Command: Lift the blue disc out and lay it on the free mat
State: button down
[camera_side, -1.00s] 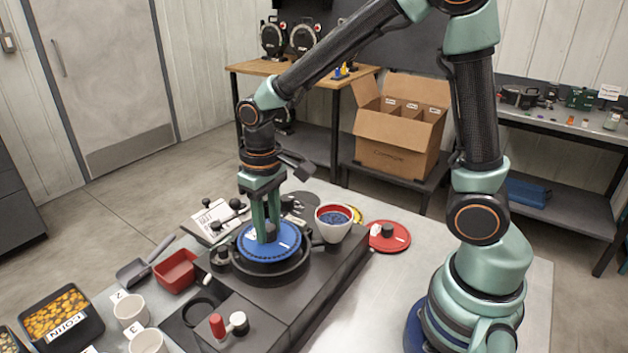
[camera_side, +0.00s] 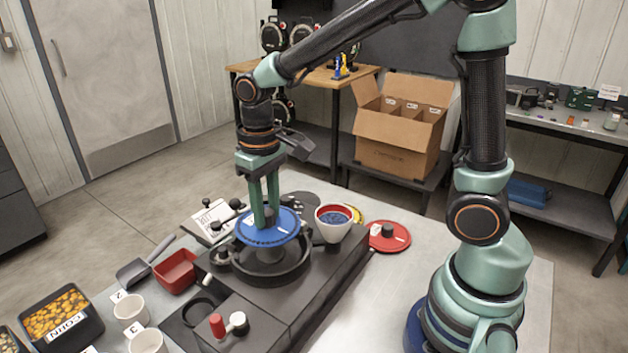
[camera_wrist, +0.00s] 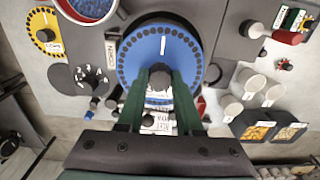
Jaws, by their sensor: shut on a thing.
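The blue disc (camera_side: 287,228) is held by its dark centre knob between the fingers of my gripper (camera_side: 266,218). It sits level, slightly above the black round seat (camera_side: 272,270) of the seed meter, with a gap visible beneath it. In the wrist view the blue disc (camera_wrist: 136,62) has small holes around its rim and a white mark, and the fingers (camera_wrist: 160,82) close on the knob.
A white hopper with a red rim (camera_side: 333,222) stands close right of the disc. A red disc (camera_side: 402,238) and a partly hidden yellow disc (camera_side: 357,214) lie beyond it. A red bin (camera_side: 175,272) and cups (camera_side: 130,310) are at left. Bare table shows right of the meter.

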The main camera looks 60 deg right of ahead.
aim_at(267, 212)
jog(key=shift+r, duration=0.15)
notch_tip(267, 212, up, 5)
jog(key=shift+r, duration=0.1)
jog(key=w+d+m, duration=0.2)
jog(key=w+d, duration=0.2)
jog(key=d, duration=0.5)
jog(key=w+d+m, duration=0.2)
jog(key=w+d, duration=0.2)
jog(key=d, duration=0.4)
jog(key=w+d+m, duration=0.2)
jog(key=w+d, duration=0.3)
jog(key=d, duration=0.4)
jog(key=shift+s+d+f, duration=0.1)
jog(key=shift+s+f, duration=0.05)
jog(key=shift+f, duration=4.75)
jog(key=shift+s+d+f, duration=0.1)
jog(key=shift+f, duration=4.75)
jog(key=shift+f, duration=0.5)
jog(key=shift+c, duration=1.2)
grip_release()
